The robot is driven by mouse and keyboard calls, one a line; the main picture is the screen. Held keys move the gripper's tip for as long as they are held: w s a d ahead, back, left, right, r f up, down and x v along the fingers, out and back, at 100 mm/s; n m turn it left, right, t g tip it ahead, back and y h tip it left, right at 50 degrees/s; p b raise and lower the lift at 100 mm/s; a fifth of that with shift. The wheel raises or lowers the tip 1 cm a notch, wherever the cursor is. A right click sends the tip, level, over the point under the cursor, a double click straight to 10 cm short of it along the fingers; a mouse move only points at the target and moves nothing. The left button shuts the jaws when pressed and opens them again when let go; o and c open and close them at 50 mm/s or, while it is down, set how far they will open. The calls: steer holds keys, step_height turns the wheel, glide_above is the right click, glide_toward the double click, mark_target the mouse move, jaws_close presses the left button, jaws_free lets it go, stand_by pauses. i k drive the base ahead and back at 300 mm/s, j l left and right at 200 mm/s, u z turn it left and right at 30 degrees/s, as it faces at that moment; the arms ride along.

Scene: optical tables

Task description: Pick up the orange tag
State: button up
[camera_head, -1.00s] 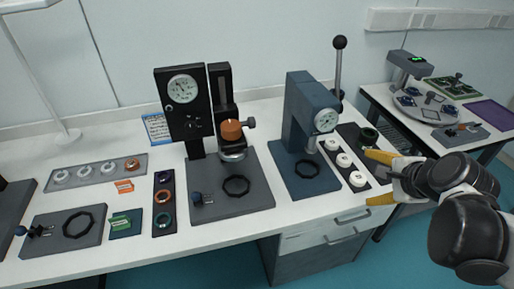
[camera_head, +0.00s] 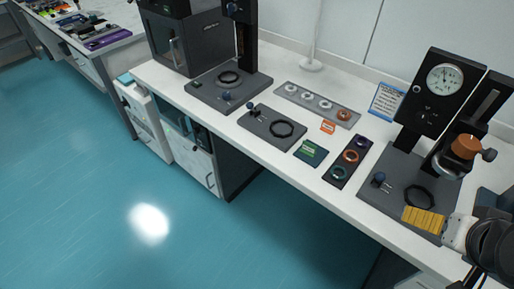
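The orange tag (camera_head: 328,127) lies flat on the white bench, just in front of the grey tray of rings and behind the green tag. It is small, and its print cannot be read. My gripper (camera_head: 408,217) is at the lower right, in front of the gauge stand's base and well to the right of the orange tag. Its yellow finger pads appear as one block from this side, so the gap between them cannot be seen. Nothing visible is held in it.
A grey ring tray (camera_head: 312,100), green tag (camera_head: 311,152) on a dark pad, and dark strip (camera_head: 345,169) with coloured rings surround the tag. A flat black-ring plate (camera_head: 262,117) is left. The tall gauge stand (camera_head: 432,85) rises right.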

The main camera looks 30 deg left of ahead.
mark_target(329, 127)
steer(key=i+u, duration=0.2)
steer(key=u, duration=0.85)
steer(key=i+j+z, duration=0.1)
steer(key=i+z, duration=0.15)
steer(key=i, duration=0.15)
steer(key=i+j+z, duration=0.25)
steer(key=i+l, duration=0.05)
steer(key=i, duration=0.05)
